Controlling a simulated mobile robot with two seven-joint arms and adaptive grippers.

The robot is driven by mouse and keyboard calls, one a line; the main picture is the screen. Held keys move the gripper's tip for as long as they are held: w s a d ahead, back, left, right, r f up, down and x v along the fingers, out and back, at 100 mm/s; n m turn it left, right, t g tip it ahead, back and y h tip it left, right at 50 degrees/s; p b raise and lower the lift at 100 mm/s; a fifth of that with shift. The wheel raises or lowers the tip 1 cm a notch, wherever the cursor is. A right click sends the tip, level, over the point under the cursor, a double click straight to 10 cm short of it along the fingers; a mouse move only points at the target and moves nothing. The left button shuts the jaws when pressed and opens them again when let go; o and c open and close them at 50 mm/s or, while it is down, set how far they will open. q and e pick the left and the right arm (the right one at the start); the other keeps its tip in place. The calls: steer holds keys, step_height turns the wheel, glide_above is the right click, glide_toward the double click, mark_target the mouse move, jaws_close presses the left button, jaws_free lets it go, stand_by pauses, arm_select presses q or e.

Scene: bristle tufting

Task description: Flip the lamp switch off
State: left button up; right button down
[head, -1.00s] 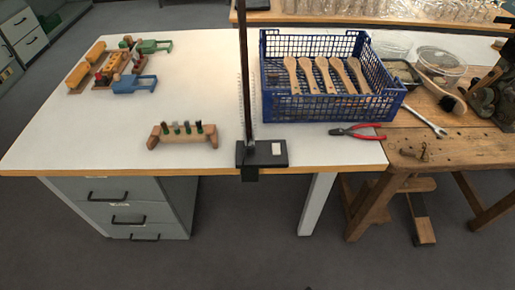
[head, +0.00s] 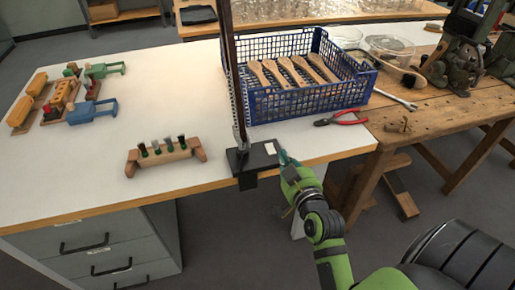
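The lamp's black base (head: 242,161) is clamped at the front edge of the white table, with a dark post (head: 231,80) rising from it out of the top of the view. A pale rectangular switch (head: 270,148) shows on the right part of the base. My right gripper (head: 283,157) is at the right end of the base, close beside the switch; I cannot tell whether it touches. Its fingers are small and partly hidden by its green body, so their opening is unclear. My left gripper is not in view.
A blue crate (head: 262,105) with several wooden brush handles stands behind the base. Red pliers (head: 341,119) lie to the right. The table's middle left is clear.

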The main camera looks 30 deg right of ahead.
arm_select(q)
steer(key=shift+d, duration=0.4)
arm_select(e)
steer(key=shift+d+r, duration=0.1)
steer(key=shift+d, duration=0.1)
steer(key=p, duration=0.1)
glide_above(271, 151)
steer(key=shift+s+a+f, duration=0.1)
steer(key=shift+s+f, duration=0.35)
steer(key=shift+f, duration=0.1)
steer(key=f, duration=0.2)
steer(key=shift+w+f, duration=0.3)
steer(key=shift+f, duration=0.05)
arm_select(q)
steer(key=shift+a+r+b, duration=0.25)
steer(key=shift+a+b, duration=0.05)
arm_select(e)
steer(key=shift+f, duration=0.75)
